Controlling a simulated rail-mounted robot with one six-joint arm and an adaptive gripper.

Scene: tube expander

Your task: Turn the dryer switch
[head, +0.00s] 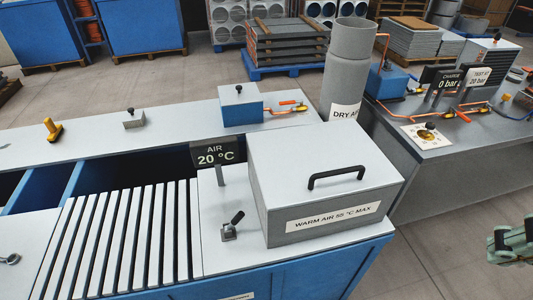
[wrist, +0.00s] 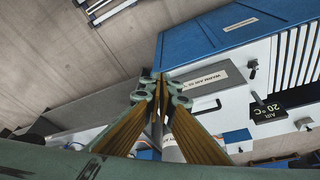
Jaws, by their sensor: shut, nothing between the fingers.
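The dryer is a grey box (head: 325,185) with a black handle on its lid and a label reading WARM AIR 55 °C MAX. Its switch (head: 232,226), a small grey base with a tilted black lever, stands on the white top left of the box. In the wrist view the switch (wrist: 253,69) shows at the right, upside down. The AIR display (head: 215,154) behind it reads 20 °C. My gripper (head: 508,245) is at the right edge of the head view, far from the switch. In the wrist view its fingers (wrist: 158,88) are shut and empty.
A slatted white rack (head: 130,240) lies left of the switch. A tall grey cylinder (head: 347,75) labelled DRY A… stands behind the dryer. A side bench (head: 450,150) at the right holds copper pipes and gauge displays. Open floor lies between my gripper and the dryer bench.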

